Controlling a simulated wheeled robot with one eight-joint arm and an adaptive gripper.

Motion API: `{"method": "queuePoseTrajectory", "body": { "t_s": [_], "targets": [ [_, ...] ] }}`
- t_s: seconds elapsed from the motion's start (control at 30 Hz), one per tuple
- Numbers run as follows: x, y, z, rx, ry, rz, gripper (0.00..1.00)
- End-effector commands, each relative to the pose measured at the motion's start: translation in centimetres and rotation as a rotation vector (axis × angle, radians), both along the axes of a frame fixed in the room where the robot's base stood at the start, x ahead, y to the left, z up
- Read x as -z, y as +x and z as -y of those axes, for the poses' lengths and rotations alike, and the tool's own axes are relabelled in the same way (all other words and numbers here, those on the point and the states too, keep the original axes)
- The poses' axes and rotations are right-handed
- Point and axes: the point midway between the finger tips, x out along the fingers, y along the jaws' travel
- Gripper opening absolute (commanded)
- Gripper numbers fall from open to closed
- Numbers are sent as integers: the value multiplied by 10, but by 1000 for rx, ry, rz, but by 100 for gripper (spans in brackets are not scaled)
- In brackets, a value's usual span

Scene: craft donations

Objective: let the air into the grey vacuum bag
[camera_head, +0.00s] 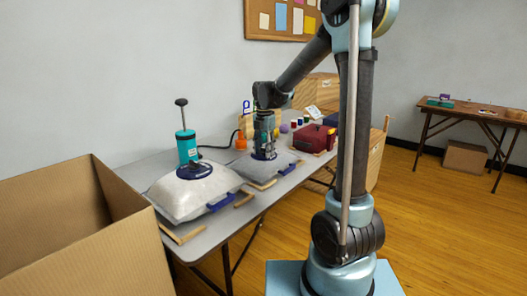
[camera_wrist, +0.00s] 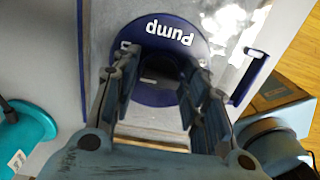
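A flattish grey bag (camera_head: 280,172) lies on the table under my gripper (camera_head: 264,150). The bag (camera_wrist: 135,20) also shows in the wrist view. Its round dark blue valve ring (camera_wrist: 150,97), lettered "Pump", lies directly below my gripper (camera_wrist: 163,85). The fingers are apart, one on each side of the ring's dark centre. I cannot tell whether they touch it. A blue clip (camera_head: 287,169) sits at the bag's near edge. A plumper light grey bag (camera_head: 190,197) lies nearer, with a teal pump (camera_head: 187,147) upright on its blue ring (camera_head: 194,170).
Several small coloured items stand behind my gripper. Wooden strips (camera_head: 182,234) lie around the bags. An open cardboard box (camera_head: 80,225) fills the left foreground. The table's near edge is close to the bags.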

Motion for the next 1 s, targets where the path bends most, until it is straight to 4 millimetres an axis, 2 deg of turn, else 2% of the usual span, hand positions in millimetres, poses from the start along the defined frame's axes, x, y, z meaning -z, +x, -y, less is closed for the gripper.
{"method": "queuePoseTrajectory", "body": {
  "t_s": [0.33, 0.47, 0.57, 1.0],
  "targets": [
    [-1, 0, 0, 0, 0, 0, 52],
    [-7, 0, 0, 1, 0, 0, 52],
    [-18, 0, 0, 1, 0, 0, 52],
    [-93, 2, 0, 0, 1, -1, 52]
  ]
}}
